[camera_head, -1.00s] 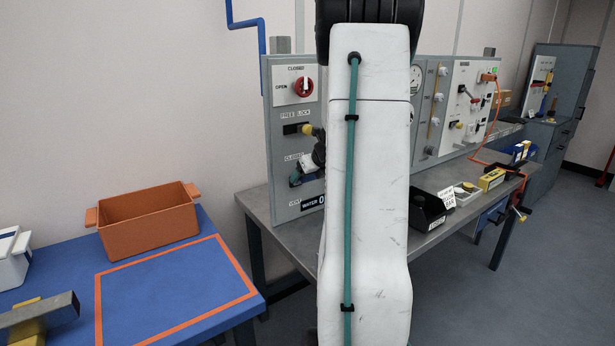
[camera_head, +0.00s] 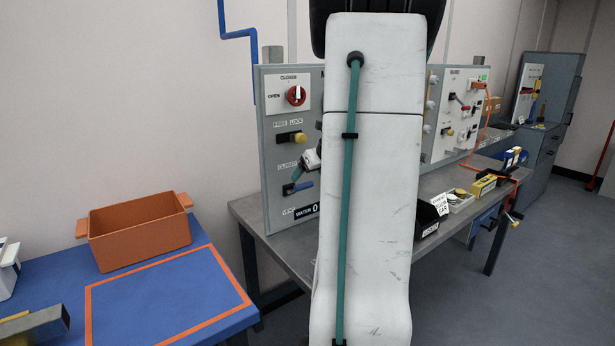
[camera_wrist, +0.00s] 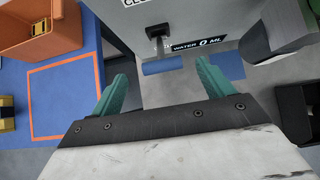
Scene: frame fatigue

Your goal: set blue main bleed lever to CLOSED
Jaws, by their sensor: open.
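The blue main bleed lever (camera_head: 299,187) is low on the left grey panel, below a CLOSED label (camera_head: 290,166) and above another label that I cannot read fully. In the wrist view the blue handle (camera_wrist: 162,65) lies crosswise at the end of a dark stem. My gripper (camera_wrist: 162,86) has its two teal fingers spread, with the handle just beyond and between their tips. Nothing is held. In the head view my gripper shows just above the lever, mostly hidden by my white arm. I cannot tell whether a finger touches the handle.
A WATER 0 ML display (camera_wrist: 198,44) is just beside the lever. A red knob (camera_head: 296,95) and a yellow lever (camera_head: 298,137) are above it on the panel. A black bin (camera_head: 430,218) stands on the grey bench. An orange box (camera_head: 140,230) is on the blue table.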

